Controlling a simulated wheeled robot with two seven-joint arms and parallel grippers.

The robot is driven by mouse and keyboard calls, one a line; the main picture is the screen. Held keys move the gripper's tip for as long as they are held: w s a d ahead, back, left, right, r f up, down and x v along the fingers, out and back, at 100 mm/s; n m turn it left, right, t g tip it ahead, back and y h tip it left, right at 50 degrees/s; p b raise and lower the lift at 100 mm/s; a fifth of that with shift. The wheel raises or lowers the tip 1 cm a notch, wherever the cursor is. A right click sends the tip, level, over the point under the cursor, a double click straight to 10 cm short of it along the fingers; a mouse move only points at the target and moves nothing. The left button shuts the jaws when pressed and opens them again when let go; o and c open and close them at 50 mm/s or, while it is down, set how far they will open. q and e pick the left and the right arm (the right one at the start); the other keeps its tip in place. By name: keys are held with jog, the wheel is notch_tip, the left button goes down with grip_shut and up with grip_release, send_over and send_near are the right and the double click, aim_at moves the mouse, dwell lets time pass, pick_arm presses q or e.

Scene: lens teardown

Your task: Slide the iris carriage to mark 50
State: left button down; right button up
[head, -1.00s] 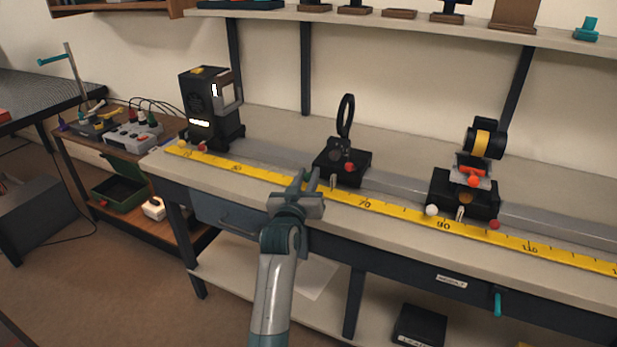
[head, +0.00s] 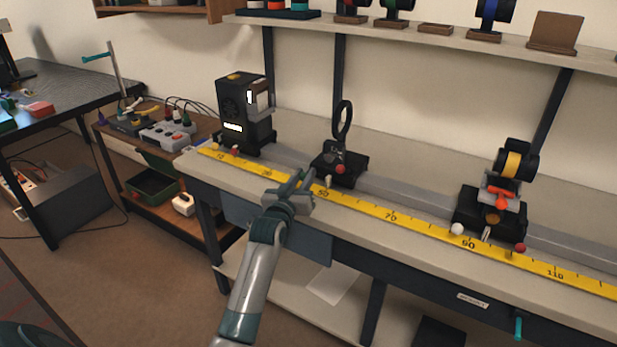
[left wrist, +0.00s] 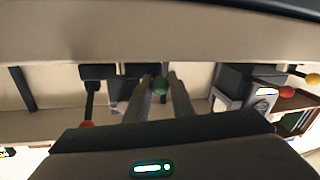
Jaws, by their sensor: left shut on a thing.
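The iris carriage (head: 346,170) is a black block with an upright dark ring (head: 343,124) and a red knob, sitting on the grey rail (head: 400,190). Its pale pointer (head: 328,181) stands at about mark 50 on the yellow scale (head: 360,206), perhaps slightly to the right of it. My left gripper (head: 304,180) is at the carriage's front left side. The head view hides this contact. My right gripper is out of view.
A black lamp housing (head: 243,112) stands on the rail's left end. Another carriage (head: 490,212) with a yellow-banded barrel (head: 514,162) stands near mark 90, well apart. A shelf (head: 420,30) with parts runs above. The rail between the carriages is clear.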

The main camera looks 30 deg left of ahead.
pick_arm(q)
jog(key=c, duration=1.5)
grip_release()
jog(key=shift+c, duration=0.2)
jog(key=shift+s, duration=0.1)
jog(key=s+d, duration=0.2)
jog(key=s, duration=1.5)
jog(key=shift+d, duration=0.4)
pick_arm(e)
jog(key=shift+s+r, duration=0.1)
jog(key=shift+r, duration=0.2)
